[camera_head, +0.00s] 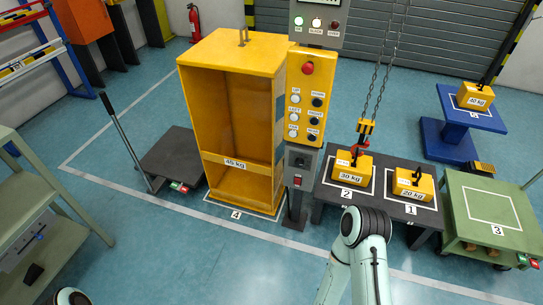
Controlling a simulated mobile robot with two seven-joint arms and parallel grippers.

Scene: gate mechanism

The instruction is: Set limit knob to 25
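A grey box on the control post (297,205) carries a small dark round knob (299,161), which looks like the limit knob. Its scale and setting are too small to read. A red switch (297,181) sits below it. Above is a yellow button panel (304,105) with a red stop button and rows of white and black buttons. My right arm rises from the bottom, right of the post, with its bend near the dark table. No gripper fingers show on it. Only a sliver of my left arm shows at the bottom left. Neither gripper is in view.
A yellow 45 kg frame (230,165) stands left of the post. A hoist hook (358,148) hangs at the 30 kg block (349,176) on the dark table (330,195), beside the 20 kg block (413,186). A green cart (490,210) stands at the right.

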